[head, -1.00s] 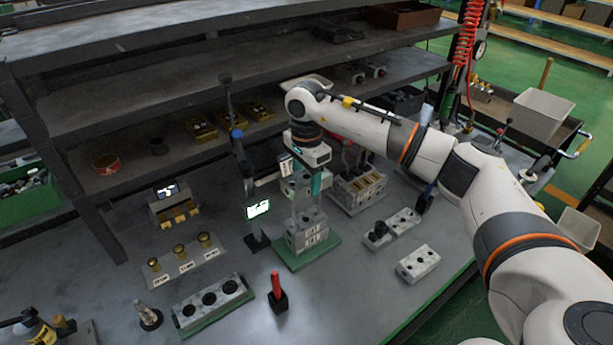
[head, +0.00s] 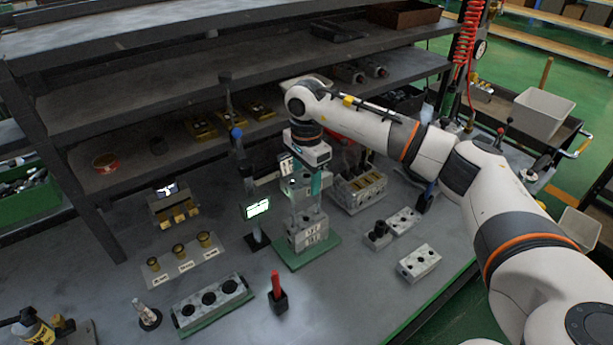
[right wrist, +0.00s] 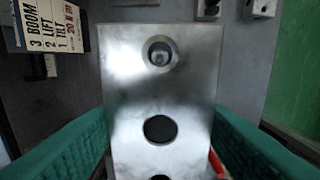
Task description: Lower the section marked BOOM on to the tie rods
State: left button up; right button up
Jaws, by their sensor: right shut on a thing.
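My right gripper (head: 306,180) is shut on a grey metal section (head: 292,187), held above the block stack (head: 308,232) on a green plate (head: 290,258). In the right wrist view the section (right wrist: 135,95) lies between the two teal fingers, its bright top face showing a row of round holes. Something round shows inside the far hole, but I cannot tell whether it is a rod end. The tie rods are not clear in the head view, and no BOOM marking is readable on the held section. My left gripper is not in view.
A label card (right wrist: 55,25) reads BOOM, LIFT, TILT. A red-handled tool (head: 277,290) and a three-hole block (head: 212,303) are in front. Small blocks (head: 418,262) lie right. Shelves rise behind.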

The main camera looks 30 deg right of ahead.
aim_at(307, 219)
jog(key=shift+f+b, duration=0.15)
jog(key=shift+b, duration=0.15)
dwell(0.7)
jog(key=shift+f+b, duration=3.65)
jog(key=shift+f, duration=1.4)
jog(key=o, duration=1.4)
notch_tip(307, 219, up, 12)
jog(key=shift+r+b, duration=0.1)
jog(key=shift+b, duration=0.85)
